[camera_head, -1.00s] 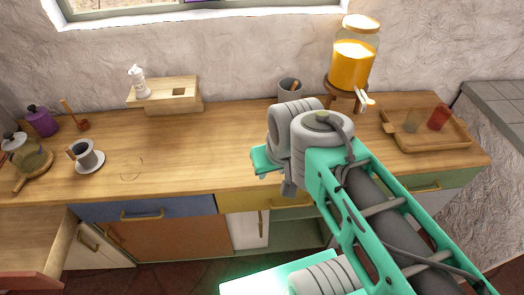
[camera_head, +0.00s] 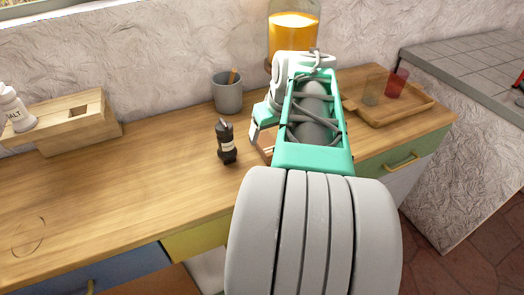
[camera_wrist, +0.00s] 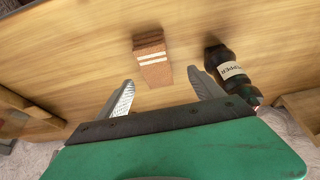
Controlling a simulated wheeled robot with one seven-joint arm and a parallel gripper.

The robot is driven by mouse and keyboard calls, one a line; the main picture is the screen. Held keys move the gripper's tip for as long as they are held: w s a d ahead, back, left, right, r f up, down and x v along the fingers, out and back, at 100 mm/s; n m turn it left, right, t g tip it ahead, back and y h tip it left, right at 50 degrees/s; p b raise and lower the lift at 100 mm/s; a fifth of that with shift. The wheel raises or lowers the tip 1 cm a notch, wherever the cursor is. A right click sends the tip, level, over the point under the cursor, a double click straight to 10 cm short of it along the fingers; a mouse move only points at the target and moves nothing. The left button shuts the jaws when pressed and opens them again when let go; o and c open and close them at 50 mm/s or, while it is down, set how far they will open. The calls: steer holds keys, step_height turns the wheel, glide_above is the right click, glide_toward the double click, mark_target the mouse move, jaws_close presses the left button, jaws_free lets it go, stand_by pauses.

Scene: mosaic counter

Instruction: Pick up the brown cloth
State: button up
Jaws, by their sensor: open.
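The brown cloth (camera_wrist: 152,62) is a small folded strip with two white stripes. It lies flat on the wooden counter in the wrist view, just beyond and between my fingertips. My gripper (camera_wrist: 160,86) is open and empty, with one finger on each side of the cloth's line and the cloth apart from both. In the head view my arm hides most of the cloth; my gripper's finger (camera_head: 254,132) shows at the arm's left edge, above the counter.
A dark pepper bottle (camera_wrist: 229,69) stands close to my right finger in the wrist view; it also shows in the head view (camera_head: 226,143). A grey mug (camera_head: 228,95), a drink dispenser (camera_head: 293,30) and a tray with cups (camera_head: 420,108) stand around.

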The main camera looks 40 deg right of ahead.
mark_target(268, 143)
steer(key=x, duration=0.5)
steer(key=shift+s+d+f, duration=0.15)
steer(key=shift+d+f, duration=0.25)
steer(key=c, duration=1.5)
steer(key=shift+o, duration=0.2)
steer(key=shift+r, duration=0.1)
step_height(268, 143, up, 10)
steer(key=p, duration=0.1)
steer(key=o, duration=0.8)
steer(key=c, duration=0.6)
